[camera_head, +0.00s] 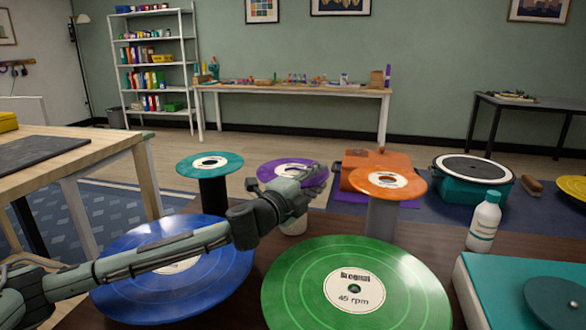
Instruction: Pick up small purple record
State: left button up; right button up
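The gripper covers part of that edge. The fingers are small and dark here, so I cannot tell whether they are open or closed around the rim. My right gripper is not in view.
A teal record (194,166) on a dark stand and an orange record (372,185) on a grey stand flank the purple one. Large blue (130,280) and green (410,295) records lie in front. A white bottle (484,222) and a teal-topped box (490,268) stand right.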

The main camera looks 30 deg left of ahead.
pick_arm(q)
jog(key=shift+w, duration=0.55)
grip_shut()
notch_tip(320, 180, up, 10)
dwell(0.4)
dwell(0.5)
